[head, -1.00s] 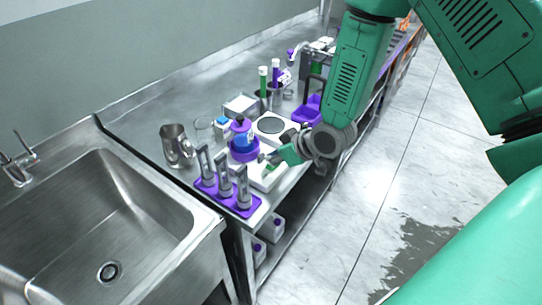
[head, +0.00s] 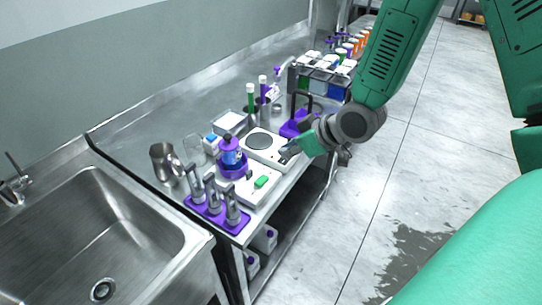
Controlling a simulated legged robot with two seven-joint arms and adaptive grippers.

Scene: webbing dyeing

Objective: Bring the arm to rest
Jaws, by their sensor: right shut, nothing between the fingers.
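My right arm is green with a dark grey wrist and reaches in from the upper right in the head view. Its gripper (head: 291,151) is shut and empty, above the right front part of the steel bench (head: 140,129), near the white hot plate (head: 268,147). I cannot tell whether its tips touch anything. My left gripper is not in view.
A purple rack (head: 216,215) with grey-capped tubes stands at the bench's front corner. Beside it are a purple-and-blue bottle (head: 231,155), a white device with a green button (head: 261,182) and a steel jug (head: 165,163). A sink (head: 95,235) is left; open floor (head: 400,180) is right.

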